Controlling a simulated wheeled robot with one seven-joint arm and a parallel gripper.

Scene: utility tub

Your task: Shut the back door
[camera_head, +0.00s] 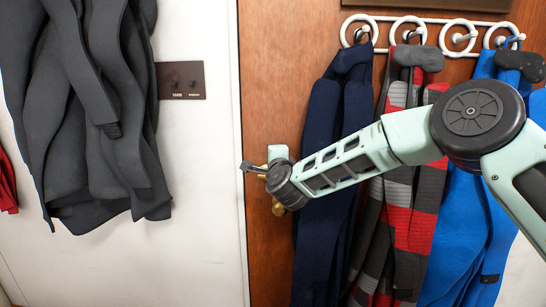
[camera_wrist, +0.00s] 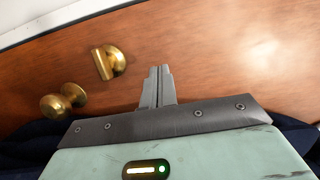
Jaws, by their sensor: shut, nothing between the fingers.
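The back door (camera_head: 268,80) is a brown wooden panel; its left edge meets a white wall or frame. I cannot tell whether it stands ajar. It fills much of the wrist view (camera_wrist: 225,60). A brass knob (camera_head: 278,207) is partly hidden by my wrist; it shows clearly in the wrist view (camera_wrist: 62,103), beside a brass thumb-turn (camera_wrist: 110,62). My gripper (camera_head: 246,167) is shut and empty, in front of the door near its left edge. In the wrist view the closed fingers (camera_wrist: 160,71) point at the wood, right of the brass fittings; contact is unclear.
A navy garment (camera_head: 325,150), a red-and-grey one (camera_head: 412,205) and a blue one (camera_head: 455,240) hang from a white hook rack (camera_head: 405,27) on the door, behind my arm. Dark grey garments (camera_head: 95,130) hang at left. A brown switch plate (camera_head: 181,80) is on the white wall.

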